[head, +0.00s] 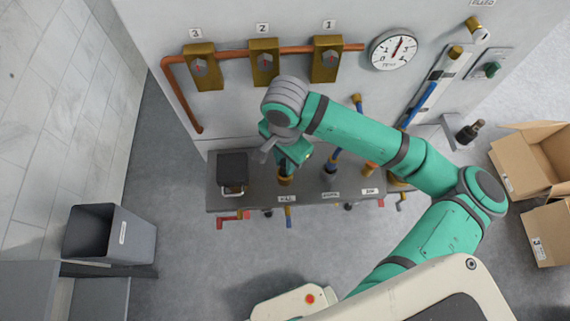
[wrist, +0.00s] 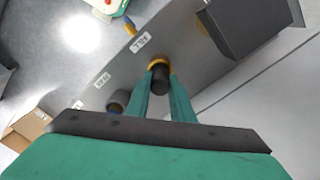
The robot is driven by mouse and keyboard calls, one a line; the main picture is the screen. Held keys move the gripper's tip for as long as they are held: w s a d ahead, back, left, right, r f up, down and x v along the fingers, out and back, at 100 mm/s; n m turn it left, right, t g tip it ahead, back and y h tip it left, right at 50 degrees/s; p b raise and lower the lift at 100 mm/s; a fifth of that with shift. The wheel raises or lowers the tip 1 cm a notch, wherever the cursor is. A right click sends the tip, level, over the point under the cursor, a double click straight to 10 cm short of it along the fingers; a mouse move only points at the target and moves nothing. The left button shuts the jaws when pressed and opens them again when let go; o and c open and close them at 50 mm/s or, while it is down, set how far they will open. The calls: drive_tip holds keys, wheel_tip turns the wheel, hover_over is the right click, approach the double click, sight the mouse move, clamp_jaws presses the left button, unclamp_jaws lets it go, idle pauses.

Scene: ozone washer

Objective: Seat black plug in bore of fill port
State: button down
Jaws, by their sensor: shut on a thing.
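My gripper (wrist: 160,84) is shut on the black plug (wrist: 160,77), whose dark round body shows between the two green fingers in the wrist view. The plug and port overlap in this view, so I cannot tell whether the plug's tip is inside the bore. In the head view my gripper (head: 290,160) points down just over the brass fill port (head: 285,181); the plug is hidden there by the gripper.
A black box (head: 232,170) stands left of the port on the grey shelf (head: 258,200). Other labelled fittings sit to the right. Numbered brass valves (head: 264,62), a copper pipe and a gauge (head: 393,50) are on the wall behind. A grey bin (head: 105,235) stands left.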

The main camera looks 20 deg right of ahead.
drive_tip(key=shift+f, duration=1.2)
drive_tip(key=c, duration=1.5)
unclamp_jaws()
drive_tip(key=shift+f, duration=0.1)
drive_tip(key=shift+c, duration=0.2)
wheel_tip(320, 180, up, 12)
drive_tip(key=shift+s+r, duration=0.1)
drive_tip(key=shift+r, duration=0.05)
